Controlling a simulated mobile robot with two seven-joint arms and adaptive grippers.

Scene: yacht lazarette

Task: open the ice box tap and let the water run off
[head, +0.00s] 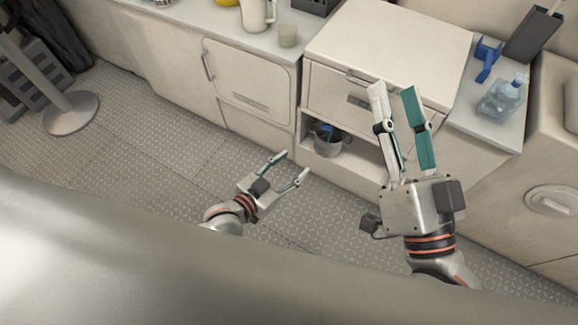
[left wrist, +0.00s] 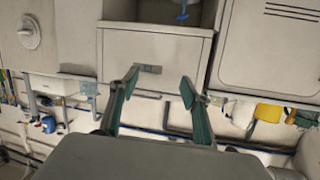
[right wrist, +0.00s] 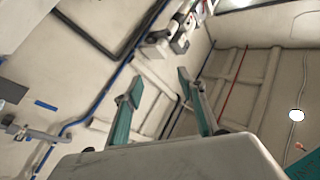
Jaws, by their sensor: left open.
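The white ice box (head: 390,42) stands at the back, with a drawer-like front and a handle. In the open niche below it is a small blue part, likely the tap (head: 325,130), above a grey pot (head: 328,147). The blue part also shows at the top of the left wrist view (left wrist: 183,14). My left gripper (head: 293,164) is open and empty, low in front of the niche and apart from the pot. My right gripper (head: 393,90) is open and empty, raised in front of the ice box front, covering part of it.
A spray bottle (head: 502,98) and a blue tool (head: 488,60) lie on the right counter. A round-based stand (head: 71,113) is at left.

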